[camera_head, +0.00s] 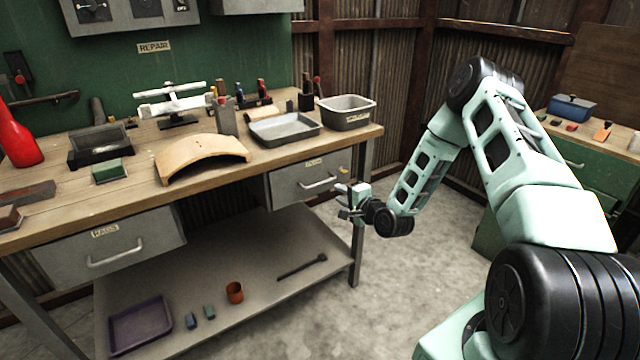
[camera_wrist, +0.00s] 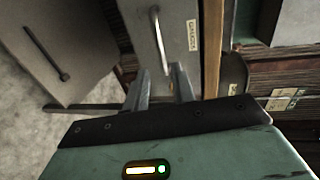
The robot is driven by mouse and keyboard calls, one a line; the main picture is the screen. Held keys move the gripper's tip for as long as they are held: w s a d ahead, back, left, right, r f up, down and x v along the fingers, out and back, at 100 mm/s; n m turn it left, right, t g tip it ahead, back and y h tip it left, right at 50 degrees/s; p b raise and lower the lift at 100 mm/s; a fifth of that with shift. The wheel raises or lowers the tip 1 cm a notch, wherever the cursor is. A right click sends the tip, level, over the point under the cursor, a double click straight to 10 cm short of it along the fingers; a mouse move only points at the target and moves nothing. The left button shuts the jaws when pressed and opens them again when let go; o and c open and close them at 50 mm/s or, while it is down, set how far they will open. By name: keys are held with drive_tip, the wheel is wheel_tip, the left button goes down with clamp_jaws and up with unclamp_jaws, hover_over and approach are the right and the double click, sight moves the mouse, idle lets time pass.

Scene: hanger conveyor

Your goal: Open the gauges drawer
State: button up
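The gauges drawer (camera_head: 300,184) is a grey drawer under the right end of the wooden workbench, and it looks shut. Its bar handle (camera_head: 319,183) is on the front face. In the wrist view the drawer front (camera_wrist: 172,50) carries a label that seems to read gauges (camera_wrist: 192,35), and the handle (camera_wrist: 155,32) runs lengthwise. My gripper (camera_head: 346,197) is just right of the drawer front. In the wrist view its two fingers (camera_wrist: 161,88) are apart with nothing between them. The handle lies ahead of the fingers, apart from them.
A second grey drawer (camera_head: 110,246) is under the bench's left end. The lower shelf (camera_head: 235,262) holds a purple tray (camera_head: 140,323), an orange cup (camera_head: 235,292) and a dark tool (camera_head: 302,266). A bench leg (camera_head: 358,240) stands beside my gripper. Floor in front is clear.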

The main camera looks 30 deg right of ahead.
sight(321, 184)
drive_tip(key=w, duration=0.3)
drive_tip(key=w+f, duration=0.1)
drive_tip(key=w, duration=0.3)
drive_tip(key=w+f+p, duration=0.1)
drive_tip(key=w, duration=0.3)
drive_tip(key=shift+w+a+f, duration=0.15)
drive_tip(key=shift+w+a, duration=0.05)
drive_tip(key=shift+w, duration=0.05)
clamp_jaws()
